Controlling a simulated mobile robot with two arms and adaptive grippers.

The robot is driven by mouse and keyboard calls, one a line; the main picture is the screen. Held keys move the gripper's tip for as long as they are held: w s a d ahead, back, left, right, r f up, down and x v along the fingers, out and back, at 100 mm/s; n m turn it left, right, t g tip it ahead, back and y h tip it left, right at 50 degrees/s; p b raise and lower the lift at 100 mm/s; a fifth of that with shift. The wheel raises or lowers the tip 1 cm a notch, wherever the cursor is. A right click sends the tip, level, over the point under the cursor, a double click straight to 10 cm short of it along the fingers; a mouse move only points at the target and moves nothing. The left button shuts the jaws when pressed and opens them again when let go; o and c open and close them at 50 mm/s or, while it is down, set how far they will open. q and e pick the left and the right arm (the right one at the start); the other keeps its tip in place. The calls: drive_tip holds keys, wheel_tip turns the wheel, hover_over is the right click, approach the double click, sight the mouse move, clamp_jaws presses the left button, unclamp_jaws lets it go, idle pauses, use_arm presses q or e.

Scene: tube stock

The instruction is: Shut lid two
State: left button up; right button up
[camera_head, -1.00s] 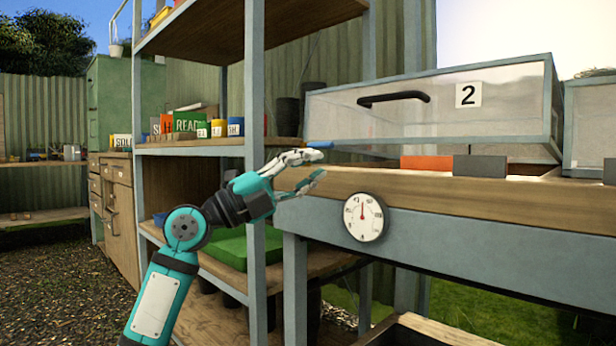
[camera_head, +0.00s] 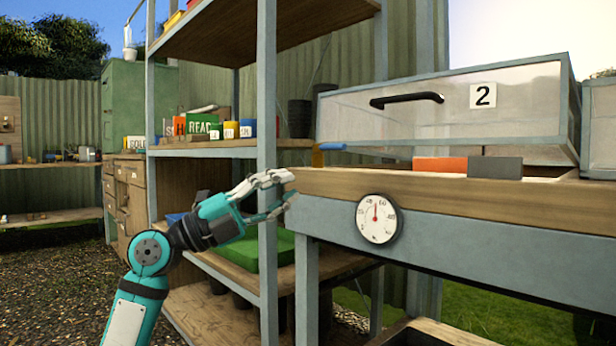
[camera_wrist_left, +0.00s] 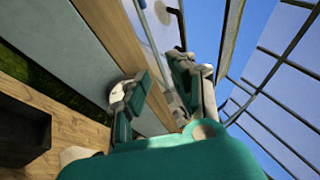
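My left gripper (camera_head: 291,188) is at the bench's left front corner, below and left of the lid. Its fingers are apart with nothing between them; whether it touches the bench is unclear. The left wrist view also shows the spread fingers (camera_wrist_left: 160,90). My right gripper is not in view.
An orange block (camera_head: 440,164) and a grey block (camera_head: 495,167) sit on the bench under the lid's front. A blue-handled tool (camera_head: 330,147) lies by the bench's left end. A dial (camera_head: 378,218) is on the bench front. A shelf rack (camera_head: 267,120) stands close behind my left gripper.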

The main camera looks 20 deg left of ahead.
use_arm(q)
drive_tip(key=shift+v, duration=2.15)
